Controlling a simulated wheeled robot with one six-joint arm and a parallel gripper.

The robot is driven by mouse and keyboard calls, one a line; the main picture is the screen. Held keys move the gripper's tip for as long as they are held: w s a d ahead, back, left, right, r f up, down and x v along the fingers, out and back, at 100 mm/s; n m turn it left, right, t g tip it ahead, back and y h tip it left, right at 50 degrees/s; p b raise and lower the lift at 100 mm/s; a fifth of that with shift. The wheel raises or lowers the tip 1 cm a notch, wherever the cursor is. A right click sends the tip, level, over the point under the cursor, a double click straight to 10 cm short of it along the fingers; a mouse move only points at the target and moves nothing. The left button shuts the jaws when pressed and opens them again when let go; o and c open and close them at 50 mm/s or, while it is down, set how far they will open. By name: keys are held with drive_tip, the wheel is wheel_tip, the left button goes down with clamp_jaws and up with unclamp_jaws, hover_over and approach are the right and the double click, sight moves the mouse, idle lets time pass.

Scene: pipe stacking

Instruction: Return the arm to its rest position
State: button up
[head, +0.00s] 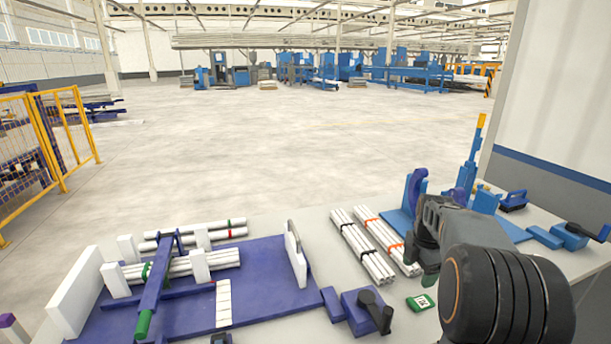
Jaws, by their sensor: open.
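My arm is folded low at the right of the head view, its thick dark joints close to the camera. My gripper (418,248) is at the arm's far end, over the right part of the white table and just right of the pipe bundles. It is open, and I see nothing held in it. The fingertips are small and dark here, and part of the gripper is hidden by the arm's own links.
A purple fixture (262,290) with white uprights holds several white pipes at left. Two pipe bundles, one with black bands (362,244) and one with orange bands (388,240), lie mid-table. A green device (420,303) lies near the arm. Blue tools (513,200) stand right.

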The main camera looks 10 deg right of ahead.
drive_tip(key=s+a+r+m+t+p, duration=0.1)
drive_tip(key=s+a+r+m+p, duration=0.2)
drive_tip(key=s+a+m, duration=0.5)
drive_tip(key=s+a+r+m+t+p, duration=0.2)
drive_tip(key=s+a+r+m, duration=0.2)
drive_tip(key=s+a+m, duration=0.5)
drive_tip(key=shift+a+m+t+p, duration=0.3)
drive_tip(key=shift+a+m+p, duration=0.1)
drive_tip(key=shift+a+m, duration=0.75)
